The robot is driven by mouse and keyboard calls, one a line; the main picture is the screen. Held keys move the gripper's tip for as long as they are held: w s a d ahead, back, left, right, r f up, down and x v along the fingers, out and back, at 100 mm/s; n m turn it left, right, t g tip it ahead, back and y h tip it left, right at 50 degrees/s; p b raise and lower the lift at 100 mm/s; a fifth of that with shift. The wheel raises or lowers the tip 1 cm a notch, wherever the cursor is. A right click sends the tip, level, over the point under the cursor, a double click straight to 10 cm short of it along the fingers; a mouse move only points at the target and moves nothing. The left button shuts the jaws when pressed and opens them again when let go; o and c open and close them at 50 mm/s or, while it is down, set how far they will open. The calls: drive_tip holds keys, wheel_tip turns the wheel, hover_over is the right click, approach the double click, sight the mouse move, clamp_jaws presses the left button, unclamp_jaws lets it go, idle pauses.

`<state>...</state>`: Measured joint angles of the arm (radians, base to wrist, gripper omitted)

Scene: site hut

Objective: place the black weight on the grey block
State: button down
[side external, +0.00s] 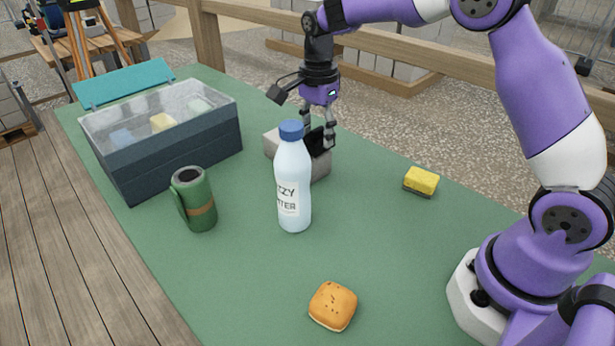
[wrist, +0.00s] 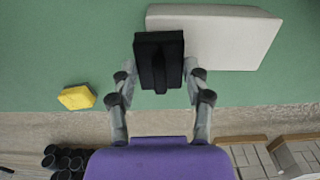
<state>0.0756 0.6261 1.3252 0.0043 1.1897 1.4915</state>
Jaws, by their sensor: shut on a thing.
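My gripper (side external: 318,132) points down over the far part of the green table. Its fingers are shut on the black weight (wrist: 157,48), which sits between the fingertips (wrist: 161,76) in the wrist view. The pale grey block (wrist: 232,40) lies flat beyond and beneath the weight, which overlaps its left part in that view. In the side view the block (side external: 321,168) is partly hidden by the bottle, and the dark weight (side external: 314,141) shows just above its top. I cannot tell whether the weight touches the block.
A white bottle with a blue cap (side external: 293,185) stands in front of the block. A yellow sponge (side external: 421,181) lies to the right, a bun (side external: 333,306) nearer.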

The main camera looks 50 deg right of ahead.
drive_tip(key=shift+f, duration=0.55)
drive_tip(key=shift+c, duration=1.2)
unclamp_jaws()
drive_tip(key=shift+f, duration=0.15)
